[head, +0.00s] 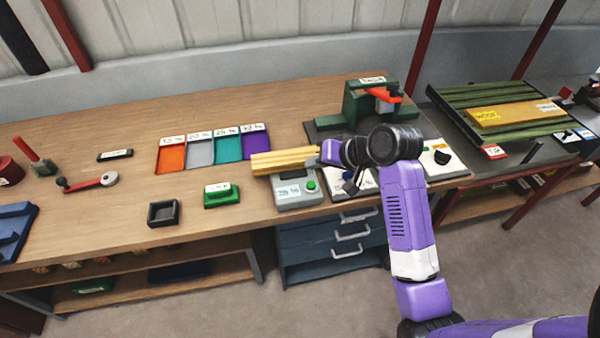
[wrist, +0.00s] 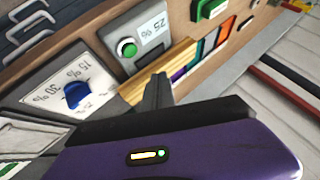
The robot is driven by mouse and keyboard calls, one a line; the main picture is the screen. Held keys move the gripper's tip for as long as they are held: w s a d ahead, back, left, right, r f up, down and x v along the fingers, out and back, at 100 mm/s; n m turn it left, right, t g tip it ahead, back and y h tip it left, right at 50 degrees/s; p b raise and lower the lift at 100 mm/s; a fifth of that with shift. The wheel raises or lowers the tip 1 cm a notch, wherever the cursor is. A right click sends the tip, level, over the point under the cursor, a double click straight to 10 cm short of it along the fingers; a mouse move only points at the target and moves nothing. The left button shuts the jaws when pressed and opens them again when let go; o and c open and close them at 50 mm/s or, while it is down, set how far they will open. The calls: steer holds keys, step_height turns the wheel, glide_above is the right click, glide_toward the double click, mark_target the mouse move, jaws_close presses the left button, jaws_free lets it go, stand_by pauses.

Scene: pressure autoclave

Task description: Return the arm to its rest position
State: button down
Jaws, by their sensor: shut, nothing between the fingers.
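My purple arm (head: 408,215) reaches from the lower right over the front right part of the workbench in the head view. In the wrist view my gripper's dark fingers (wrist: 158,92) are together and empty. They appear close to the wooden piece (wrist: 165,72); whether they touch cannot be told. The meter box (wrist: 133,42) reads "25 %" there.
A dial panel with a blue knob (wrist: 75,95) is near my gripper. A green press (head: 362,103) stands behind the arm. Coloured trays (head: 228,148) lie to the left. A slatted green rack (head: 470,98) is at the right.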

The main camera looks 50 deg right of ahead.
steer(key=w+d+r+t+h, duration=0.1)
steer(key=d+r+t+h, duration=0.3)
steer(key=r+h, duration=0.15)
steer(key=s+a+f+n+t+y+b, duration=0.1)
steer(key=s+a+n, duration=0.3)
steer(key=s+a, duration=0.9)
steer(key=s+a+f+n+y+b, duration=0.1)
steer(key=s+a+f+n+y, duration=0.2)
steer(key=s+a, duration=1)
steer(key=s+n+y, duration=0.1)
steer(key=s, duration=0.4)
steer(key=shift+t+b, duration=0.3)
steer(key=shift+t, duration=0.1)
steer(key=shift+s, duration=0.1)
